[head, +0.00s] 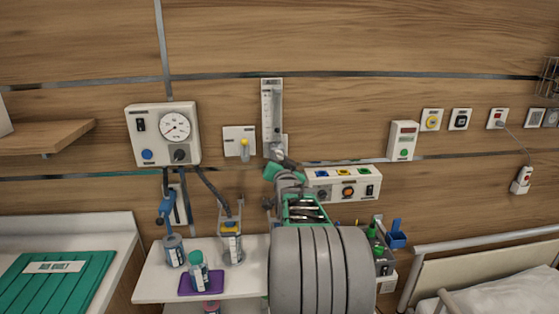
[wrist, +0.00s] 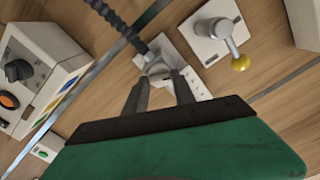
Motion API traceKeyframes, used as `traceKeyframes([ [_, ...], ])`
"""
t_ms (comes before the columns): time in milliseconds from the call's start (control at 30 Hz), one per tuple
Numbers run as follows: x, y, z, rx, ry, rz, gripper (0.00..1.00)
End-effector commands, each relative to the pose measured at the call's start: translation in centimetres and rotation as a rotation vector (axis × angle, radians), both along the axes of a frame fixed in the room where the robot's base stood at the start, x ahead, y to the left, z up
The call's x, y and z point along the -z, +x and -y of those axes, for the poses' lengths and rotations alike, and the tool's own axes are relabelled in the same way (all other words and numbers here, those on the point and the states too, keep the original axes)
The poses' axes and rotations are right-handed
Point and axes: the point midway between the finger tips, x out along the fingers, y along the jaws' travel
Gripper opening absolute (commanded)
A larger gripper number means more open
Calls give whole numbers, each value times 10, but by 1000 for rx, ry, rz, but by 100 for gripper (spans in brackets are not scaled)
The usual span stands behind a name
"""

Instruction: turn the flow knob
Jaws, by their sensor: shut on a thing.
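The flowmeter (head: 272,105) is a tall clear tube on a white plate on the wood wall. Its flow knob is at its lower end, mostly hidden by my gripper in the head view. In the wrist view the grey rounded knob (wrist: 158,70) sits between the fingertips. My gripper (head: 279,157), green with dark fingers, reaches up to the flowmeter's base. In the wrist view my gripper (wrist: 160,86) is shut on the knob, one finger on each side.
A wall plate with a yellow-tipped lever (head: 244,150) is close left of the flowmeter. A gauge box (head: 166,134) hangs farther left. A control box with coloured sockets (head: 343,184) is close right. Below, a shelf (head: 155,285) carries bottles. A bed (head: 500,290) stands at right.

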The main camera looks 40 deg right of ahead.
Motion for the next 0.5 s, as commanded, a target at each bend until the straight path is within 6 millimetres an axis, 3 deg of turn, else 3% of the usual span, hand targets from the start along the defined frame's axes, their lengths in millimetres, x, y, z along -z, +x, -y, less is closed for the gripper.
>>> traceKeyframes([
  [233,7,0,0,-1,79,59,0],
  [500,1,0,0,-1,177,122,0],
])
